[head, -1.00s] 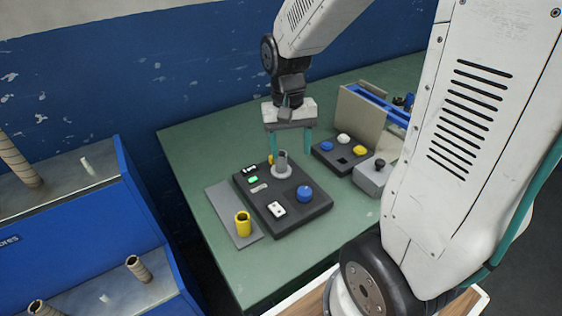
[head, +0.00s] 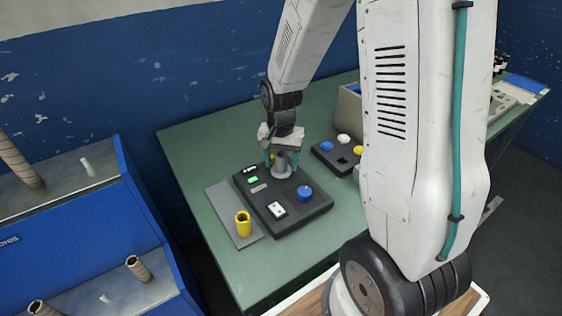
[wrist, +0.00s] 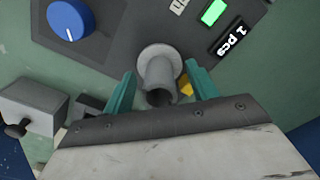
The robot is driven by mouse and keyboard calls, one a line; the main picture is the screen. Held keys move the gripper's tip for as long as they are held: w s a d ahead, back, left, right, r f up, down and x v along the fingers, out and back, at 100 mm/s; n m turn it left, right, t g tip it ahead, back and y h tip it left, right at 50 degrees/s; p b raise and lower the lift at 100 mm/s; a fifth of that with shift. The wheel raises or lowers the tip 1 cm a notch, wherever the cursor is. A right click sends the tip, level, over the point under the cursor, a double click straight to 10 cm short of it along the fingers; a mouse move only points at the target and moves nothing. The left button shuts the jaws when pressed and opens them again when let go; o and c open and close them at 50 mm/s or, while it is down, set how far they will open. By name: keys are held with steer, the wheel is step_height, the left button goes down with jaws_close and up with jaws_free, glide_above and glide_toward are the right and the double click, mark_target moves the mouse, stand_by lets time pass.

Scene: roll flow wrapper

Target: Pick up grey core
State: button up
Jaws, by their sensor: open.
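The grey core (head: 282,161) is a short hollow tube standing upright on a round light base on the dark control panel (head: 240,181). In the wrist view the grey core (wrist: 160,78) shows between the two teal fingers of my gripper (wrist: 160,88), with a gap on each side. My gripper (head: 281,158) is open and low over the panel, its fingers on either side of the core. In the head view the near finger and the core partly overlap.
The panel has a blue knob (head: 304,193), a white switch (head: 277,209) and a green display (head: 252,180). A yellow core (head: 243,224) stands on a grey plate at left. A button box (head: 325,154) is at right. A blue rack (head: 90,235) stands left of the table.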

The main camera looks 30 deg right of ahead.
steer(key=shift+f, duration=0.1)
steer(key=c, duration=1)
steer(key=shift+c, duration=0.6)
